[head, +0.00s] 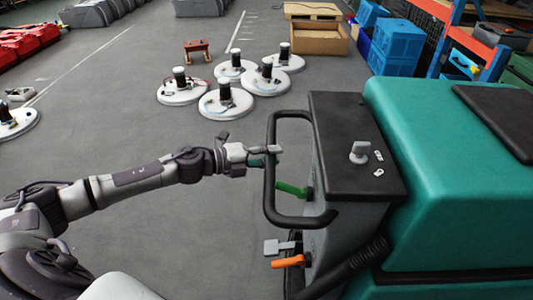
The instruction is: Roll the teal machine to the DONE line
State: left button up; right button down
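The teal machine (425,135) stands at the right, with a dark grey control panel (350,150) at its near left end. A black loop handle (269,195) sticks out to the left from this panel. My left gripper (266,152) is at the upper part of the handle's upright bar, with a fingertip overlapping the bar in the picture. Whether its fingers are closed around the bar is not clear. A green lever (291,188) and an orange lever (288,262) sit below the panel. My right gripper is not in view. No DONE line can be made out.
Several round white scrubber heads (226,102) lie on the floor beyond my gripper. A small reddish-brown stool (197,50) stands behind them. Cardboard boxes (318,38), blue crates (397,45) and an orange-and-blue rack (478,52) are at the back right. Grey floor at the left is largely clear.

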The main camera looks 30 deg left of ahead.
pick_arm(q)
jog(key=o, duration=0.4)
jog(key=shift+w+d, duration=0.15)
jog(key=shift+d, duration=0.05)
jog(key=shift+s+a, duration=0.45)
jog(key=shift+a, duration=0.05)
jog(key=shift+v, duration=5.45)
jog(key=shift+r, duration=0.1)
